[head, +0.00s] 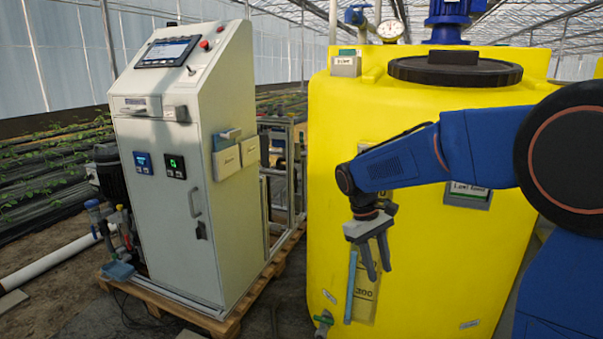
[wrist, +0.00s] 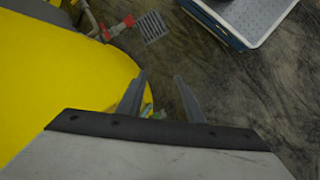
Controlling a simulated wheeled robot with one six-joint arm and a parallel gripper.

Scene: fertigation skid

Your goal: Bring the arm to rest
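My blue arm (head: 400,160) reaches in from the right in the head view, in front of the yellow tank (head: 425,265). My gripper (head: 379,275) hangs from its end, fingers pointing down. The two grey fingers are apart with nothing between them. In the wrist view the fingers of my gripper (wrist: 160,98) also stand apart, above the dark floor beside the tank's edge (wrist: 80,75). From these views I cannot tell whether any part of the arm touches the tank.
A white control cabinet (head: 190,170) stands on a wooden pallet (head: 235,318) at left. The tank bears a black lid (head: 455,70) and a level strip (head: 351,285). In the wrist view are a floor drain (wrist: 151,27), a red valve (wrist: 118,27) and a light platform (wrist: 245,15).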

